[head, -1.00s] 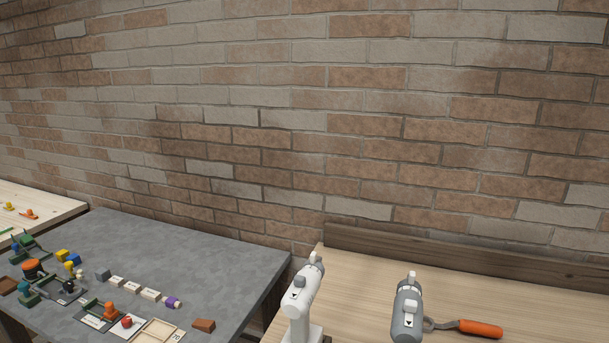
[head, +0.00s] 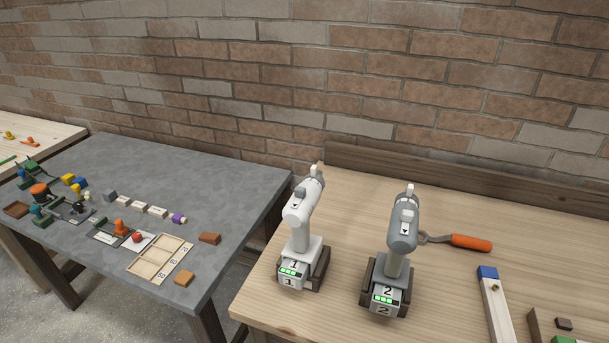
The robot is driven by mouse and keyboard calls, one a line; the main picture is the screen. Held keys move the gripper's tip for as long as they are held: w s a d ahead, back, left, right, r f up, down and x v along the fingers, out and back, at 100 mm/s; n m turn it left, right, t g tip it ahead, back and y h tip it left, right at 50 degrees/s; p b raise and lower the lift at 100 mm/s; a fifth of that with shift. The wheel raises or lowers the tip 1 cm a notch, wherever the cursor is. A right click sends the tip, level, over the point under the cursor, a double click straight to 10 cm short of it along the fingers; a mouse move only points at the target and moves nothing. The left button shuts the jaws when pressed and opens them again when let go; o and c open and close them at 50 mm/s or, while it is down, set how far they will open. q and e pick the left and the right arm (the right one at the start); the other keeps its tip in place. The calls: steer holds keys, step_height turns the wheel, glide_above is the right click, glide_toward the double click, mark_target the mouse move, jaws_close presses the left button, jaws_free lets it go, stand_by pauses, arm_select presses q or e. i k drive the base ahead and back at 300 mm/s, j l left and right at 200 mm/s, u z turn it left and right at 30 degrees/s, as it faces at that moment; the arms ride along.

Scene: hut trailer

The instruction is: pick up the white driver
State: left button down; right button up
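The white driver (head: 302,212) stands upright on the light wooden table (head: 345,200), near its left edge. Its base, marked 1 with green lights, sits in a dark holder (head: 319,272). A grey driver (head: 403,228), marked 2, stands to its right in a similar dark holder. Neither of my grippers shows in the head view.
An orange-handled tool (head: 470,242) lies behind and right of the grey driver. A blue-ended wooden bar (head: 495,305) lies at the front right. A grey table (head: 215,170) with several small blocks and a wooden tray (head: 160,258) stands left, across a gap.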

mark_target(302, 246)
steer(key=z, duration=2.1)
steer(key=i+l, duration=0.15)
steer(key=i, duration=0.4)
steer(key=z, duration=0.05)
